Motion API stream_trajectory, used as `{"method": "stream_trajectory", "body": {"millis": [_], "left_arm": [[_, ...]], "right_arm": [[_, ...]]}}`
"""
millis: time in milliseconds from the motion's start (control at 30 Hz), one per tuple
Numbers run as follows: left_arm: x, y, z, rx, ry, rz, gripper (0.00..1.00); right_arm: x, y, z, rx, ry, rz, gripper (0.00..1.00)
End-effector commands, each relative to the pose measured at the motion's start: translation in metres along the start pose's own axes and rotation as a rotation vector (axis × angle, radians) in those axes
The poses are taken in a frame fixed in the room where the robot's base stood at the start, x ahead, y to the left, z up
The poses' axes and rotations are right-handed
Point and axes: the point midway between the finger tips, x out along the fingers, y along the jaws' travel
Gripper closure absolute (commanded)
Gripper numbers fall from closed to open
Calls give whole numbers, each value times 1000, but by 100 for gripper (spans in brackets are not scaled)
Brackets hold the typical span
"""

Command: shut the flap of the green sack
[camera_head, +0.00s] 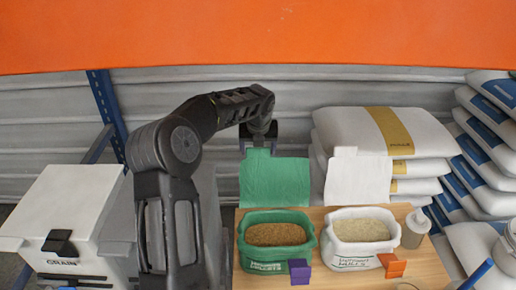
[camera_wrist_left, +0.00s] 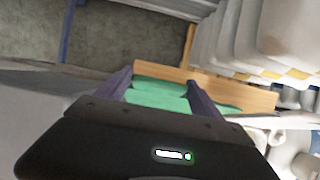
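The green sack (camera_head: 277,262) stands open on the wooden table, full of brown pellets (camera_head: 275,234). Its green flap (camera_head: 274,183) stands upright behind the opening, with a small tab at the top. My left gripper (camera_head: 258,148) is at the flap's top edge, by the tab. In the left wrist view the two dark fingers (camera_wrist_left: 157,86) are wide apart, with green cloth (camera_wrist_left: 160,101) showing between and beyond them. Whether they touch the tab is unclear. A purple clip (camera_head: 299,271) sits at the sack's front right corner. My right gripper is not in view.
A white sack (camera_head: 350,262) with pale filling stands close on the right, its white flap (camera_head: 357,182) up and an orange clip (camera_head: 392,265) at its front. A bottle (camera_head: 414,230) stands beside it. Stacked sacks (camera_head: 420,130) are behind; a white grain bin (camera_head: 70,205) is left.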

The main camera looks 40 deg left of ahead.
Motion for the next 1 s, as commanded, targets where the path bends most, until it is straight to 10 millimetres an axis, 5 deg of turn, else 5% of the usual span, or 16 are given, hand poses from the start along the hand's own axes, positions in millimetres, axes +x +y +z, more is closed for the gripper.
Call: {"method": "stream_trajectory", "body": {"millis": [900,1000], "left_arm": [[0,0,0,0,0,0,100],[0,0,0,0,-1,0,100]], "right_arm": [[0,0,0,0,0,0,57],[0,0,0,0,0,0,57]]}}
